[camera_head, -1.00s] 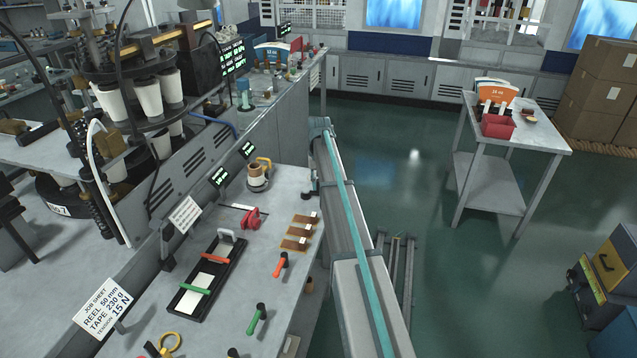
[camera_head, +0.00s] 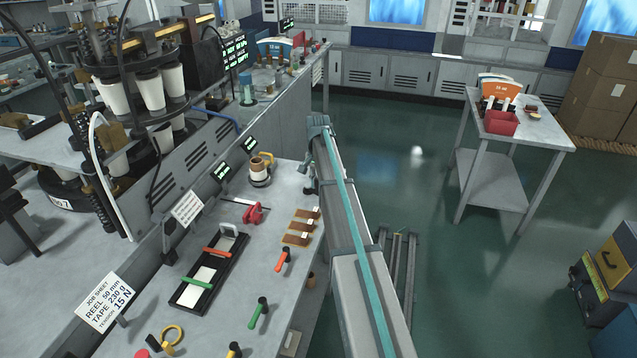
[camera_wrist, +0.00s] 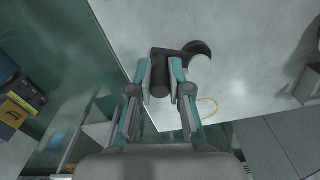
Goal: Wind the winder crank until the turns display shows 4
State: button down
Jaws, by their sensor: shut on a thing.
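My gripper (camera_wrist: 159,80) is shut on a dark upright grip, which I take to be the winder crank's handle (camera_wrist: 160,74), in the wrist view. A dark arm (camera_wrist: 178,53) runs from the grip to a rounded dark end (camera_wrist: 199,49) over the pale bench top. In the head view my gripper (camera_head: 308,180) is small at the bench's right edge, and the crank cannot be made out there. Two small dark displays, one nearer (camera_head: 222,171) and one farther (camera_head: 249,145), stand along the bench's back edge. Their green figures are too small to read.
The bench (camera_head: 228,305) carries a brown spool with a yellow handle (camera_head: 261,168), a red clamp-like tool (camera_head: 254,214), a black tray (camera_head: 207,274) and several loose tools. A side table (camera_head: 545,137) with a red bin (camera_head: 501,122) stands right. Green floor lies between.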

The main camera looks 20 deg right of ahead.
dwell(0.3)
jog(key=c, duration=1.1)
grip_release()
notch_tip(320, 180, up, 12)
